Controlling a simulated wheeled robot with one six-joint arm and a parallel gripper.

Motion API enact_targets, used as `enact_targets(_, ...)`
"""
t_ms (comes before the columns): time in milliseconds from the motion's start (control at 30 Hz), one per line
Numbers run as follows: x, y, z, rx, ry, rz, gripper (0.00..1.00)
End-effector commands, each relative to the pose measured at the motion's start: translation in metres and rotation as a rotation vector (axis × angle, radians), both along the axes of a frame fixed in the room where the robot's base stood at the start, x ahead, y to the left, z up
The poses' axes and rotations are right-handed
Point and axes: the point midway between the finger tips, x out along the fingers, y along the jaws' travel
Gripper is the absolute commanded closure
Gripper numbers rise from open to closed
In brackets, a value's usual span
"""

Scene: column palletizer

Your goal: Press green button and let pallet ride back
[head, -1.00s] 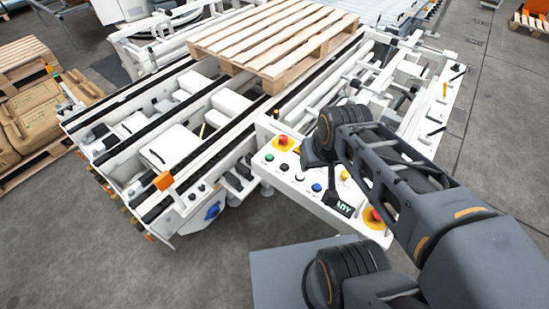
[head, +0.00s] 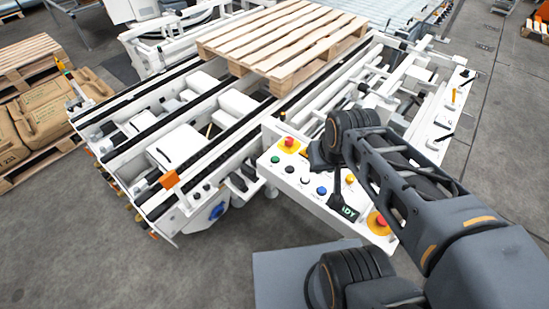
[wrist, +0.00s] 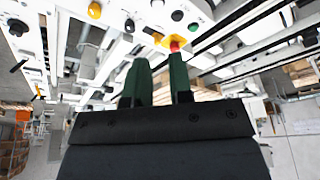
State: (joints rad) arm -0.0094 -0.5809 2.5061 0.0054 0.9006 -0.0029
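The green button (head: 275,159) is at the left end of the white control panel (head: 330,208), beside a red emergency stop (head: 289,144). The green button also shows at the top of the wrist view (wrist: 194,27). The wooden pallet (head: 283,42) lies on the conveyor rails behind the panel. My gripper (wrist: 158,62) shows in the wrist view as two dark green fingers with a gap between them and nothing in it. The fingertips appear apart from the buttons. In the head view my arm's dark end hangs over the panel, right of the green button; the fingertips are not clear there.
Pallets with brown sacks (head: 44,107) stand at left. The floor at front left is clear.

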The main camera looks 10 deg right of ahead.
Motion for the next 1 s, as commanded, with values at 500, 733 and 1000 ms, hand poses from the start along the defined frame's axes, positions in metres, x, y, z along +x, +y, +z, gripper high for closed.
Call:
enact_targets(500, 0.0000, 0.0000, 0.0000, 0.000, 0.000, 0.000, 1.00)
enact_targets(733, 0.0000, 0.0000, 0.0000, 0.000, 0.000, 0.000, 1.00)
enact_targets(1000, 0.0000, 0.0000, 0.0000, 0.000, 0.000, 0.000, 1.00)
